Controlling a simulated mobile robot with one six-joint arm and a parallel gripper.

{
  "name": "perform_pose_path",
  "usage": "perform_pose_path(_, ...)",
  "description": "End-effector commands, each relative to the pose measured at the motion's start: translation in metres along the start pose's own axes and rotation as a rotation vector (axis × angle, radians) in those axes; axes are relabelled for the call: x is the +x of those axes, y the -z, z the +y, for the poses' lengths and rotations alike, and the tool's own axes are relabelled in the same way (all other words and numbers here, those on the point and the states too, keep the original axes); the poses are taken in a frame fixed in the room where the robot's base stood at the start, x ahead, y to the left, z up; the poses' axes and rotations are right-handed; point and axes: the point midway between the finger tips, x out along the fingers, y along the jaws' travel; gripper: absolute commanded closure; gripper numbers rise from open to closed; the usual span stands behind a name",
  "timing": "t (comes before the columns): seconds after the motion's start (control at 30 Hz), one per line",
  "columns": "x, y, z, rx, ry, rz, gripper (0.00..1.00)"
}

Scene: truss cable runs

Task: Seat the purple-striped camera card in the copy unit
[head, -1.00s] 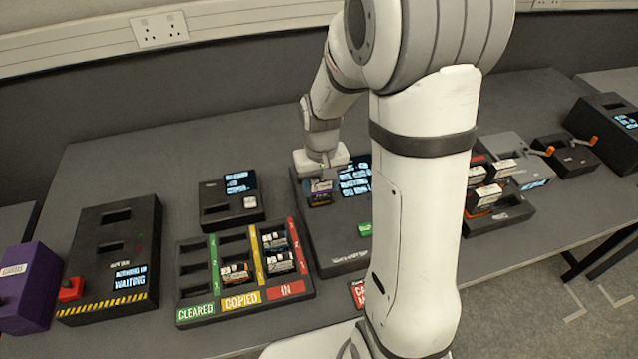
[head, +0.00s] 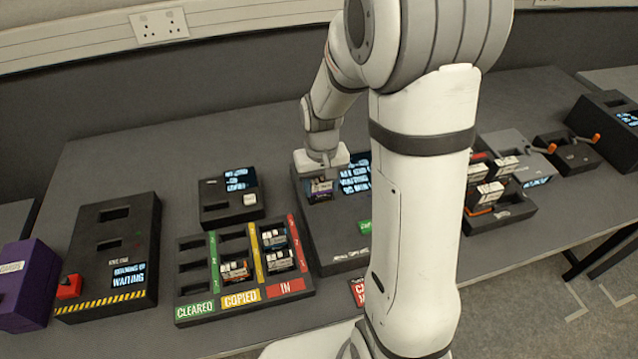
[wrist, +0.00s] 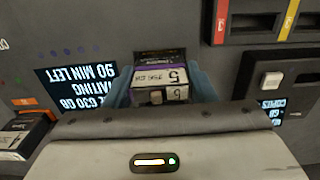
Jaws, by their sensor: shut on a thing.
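The purple-striped camera card (head: 320,189) is upright at the left end of the black copy unit (head: 340,245), below my gripper (head: 321,178). In the wrist view the card (wrist: 160,78) shows a white label with a purple band. The gripper's bluish fingers (wrist: 160,92) flank it, shut on it. The copy unit's lit screen (wrist: 75,85) is beside the card. The slot and the card's lower end are hidden, so I cannot tell how deep it sits.
A tray (head: 205,309) marked CLEARED, COPIED and IN holds several cards at the left front. A small black box (head: 215,213) with a screen stands behind it. In the wrist view another card (wrist: 22,133) lies left of the gripper. My arm hides part of the table.

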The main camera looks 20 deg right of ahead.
Motion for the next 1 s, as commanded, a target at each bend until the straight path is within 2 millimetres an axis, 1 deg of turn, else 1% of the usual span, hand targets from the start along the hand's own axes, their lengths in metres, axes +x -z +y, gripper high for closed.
perform_pose_path(0.43,0.0005,0.0001,0.0002,0.001,0.000,0.000,0.73)
perform_pose_path(0.77,0.0072,0.0000,0.0003,0.001,0.000,0.000,0.73)
perform_pose_path(1.0,0.0073,0.0001,0.0003,0.001,0.000,0.000,0.73)
